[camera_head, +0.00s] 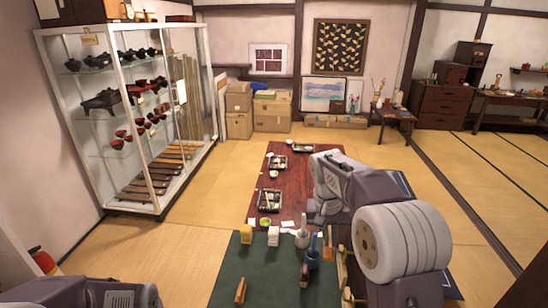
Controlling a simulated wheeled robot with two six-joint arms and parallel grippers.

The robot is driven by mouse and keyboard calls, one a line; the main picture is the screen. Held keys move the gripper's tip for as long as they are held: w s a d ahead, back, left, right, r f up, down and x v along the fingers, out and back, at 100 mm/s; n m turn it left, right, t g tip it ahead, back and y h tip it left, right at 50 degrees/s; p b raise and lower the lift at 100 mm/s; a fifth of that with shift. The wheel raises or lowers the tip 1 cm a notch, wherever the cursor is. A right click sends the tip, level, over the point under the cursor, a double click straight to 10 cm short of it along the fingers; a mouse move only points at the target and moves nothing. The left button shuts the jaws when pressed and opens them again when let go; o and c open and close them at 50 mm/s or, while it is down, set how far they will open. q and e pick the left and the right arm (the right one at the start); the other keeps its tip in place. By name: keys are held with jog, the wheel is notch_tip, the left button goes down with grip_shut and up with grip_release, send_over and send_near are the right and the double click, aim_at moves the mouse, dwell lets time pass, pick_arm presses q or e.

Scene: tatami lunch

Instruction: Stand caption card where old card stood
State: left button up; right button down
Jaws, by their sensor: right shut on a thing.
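My right gripper (317,214) hangs over the near end of the dark red low table, at the end of my grey arm. It is shut on a small white piece that looks like a card (312,206); the arm hides most of it. Small white cards lie on the red table, one (287,224) left of the gripper and another (252,221) farther left. Which is the old card, I cannot tell. Only part of my left arm shows at the bottom left; its gripper is out of view.
A glass display case (205,55) stands left.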

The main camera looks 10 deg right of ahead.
aim_at(325, 257)
notch_tip(325, 257, up, 7)
jog(key=p, duration=0.5)
jog(key=f+b, duration=0.1)
jog(key=s+a+f+b, duration=0.1)
jog(key=shift+f, duration=0.35)
jog(key=shift+n, duration=0.6)
jog(key=s+f+b, duration=0.1)
jog(key=f, duration=0.1)
jog(key=s+a+f, duration=0.1)
jog(key=f, duration=0.1)
jog(key=s+f+b, duration=0.1)
jog(key=f, duration=0.1)
jog(key=shift+a+f+b, duration=0.25)
jog(key=shift+f+b, duration=0.1)
notch_tip(325, 257, down, 9)
jog(key=s+a+n+b, duration=0.1)
jog(key=s+n, duration=0.1)
jog(key=shift+a+r+t, duration=0.15)
jog(key=shift+a+t, duration=0.15)
jog(key=shift+s, duration=0.15)
